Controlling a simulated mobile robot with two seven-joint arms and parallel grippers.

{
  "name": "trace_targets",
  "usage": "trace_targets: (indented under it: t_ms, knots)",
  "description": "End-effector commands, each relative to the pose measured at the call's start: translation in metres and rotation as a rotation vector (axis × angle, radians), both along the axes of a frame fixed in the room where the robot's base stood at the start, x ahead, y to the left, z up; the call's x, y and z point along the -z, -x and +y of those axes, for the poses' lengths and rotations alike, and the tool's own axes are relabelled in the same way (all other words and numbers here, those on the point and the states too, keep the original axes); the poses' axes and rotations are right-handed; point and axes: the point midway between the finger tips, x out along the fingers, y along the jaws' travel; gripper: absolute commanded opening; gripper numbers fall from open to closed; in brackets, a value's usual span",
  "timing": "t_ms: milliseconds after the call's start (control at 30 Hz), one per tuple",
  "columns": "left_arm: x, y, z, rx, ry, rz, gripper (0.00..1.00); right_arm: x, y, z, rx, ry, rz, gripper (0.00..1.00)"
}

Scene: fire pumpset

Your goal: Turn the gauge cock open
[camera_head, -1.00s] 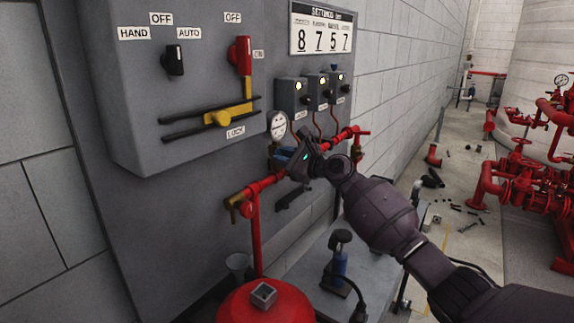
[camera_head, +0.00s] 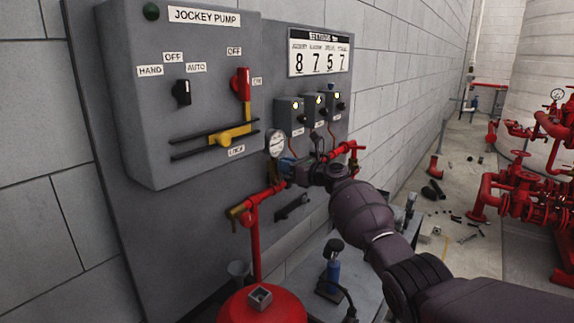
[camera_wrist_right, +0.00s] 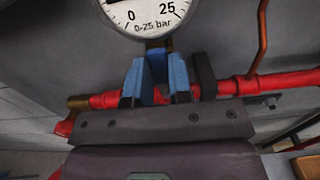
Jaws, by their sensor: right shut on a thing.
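The round white pressure gauge (camera_head: 277,143) stands on the red pipe in front of the grey panel. Its dial, marked 0-25 bar, shows large at the top of the right wrist view (camera_wrist_right: 145,14). My right gripper (camera_head: 289,167) is just below and right of the gauge, at the gauge cock. In the wrist view its blue fingers (camera_wrist_right: 155,78) are shut around the cock, right under the brass gauge stem (camera_wrist_right: 158,48). The fingers and gripper body mostly hide the cock, so its handle angle cannot be told. My left gripper is not in view.
The red pipe (camera_head: 270,191) runs behind my gripper, with a brass end at lower left and a red valve (camera_head: 347,148) at right. The jockey pump box (camera_head: 190,110) is at left.

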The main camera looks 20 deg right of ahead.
Motion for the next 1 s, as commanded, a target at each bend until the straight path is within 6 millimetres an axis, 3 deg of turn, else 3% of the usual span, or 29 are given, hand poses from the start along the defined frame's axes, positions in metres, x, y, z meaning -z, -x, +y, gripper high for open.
trace_targets:
  t_ms: [467,500,633,1000]
  knots:
    - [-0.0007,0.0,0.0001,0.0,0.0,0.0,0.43,0.0037,0.0,-0.0005,-0.001,-0.011,0.014,0.0]
    - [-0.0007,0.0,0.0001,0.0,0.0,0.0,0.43,0.0037,0.0,-0.0005,0.0,-0.011,0.014,0.26]
    - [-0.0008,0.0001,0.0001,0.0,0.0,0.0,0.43,0.0027,-0.0001,-0.0006,0.0,-0.009,0.011,0.46]
    - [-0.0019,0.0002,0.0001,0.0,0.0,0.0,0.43,0.0014,0.0018,-0.0031,0.001,-0.007,0.008,0.46]
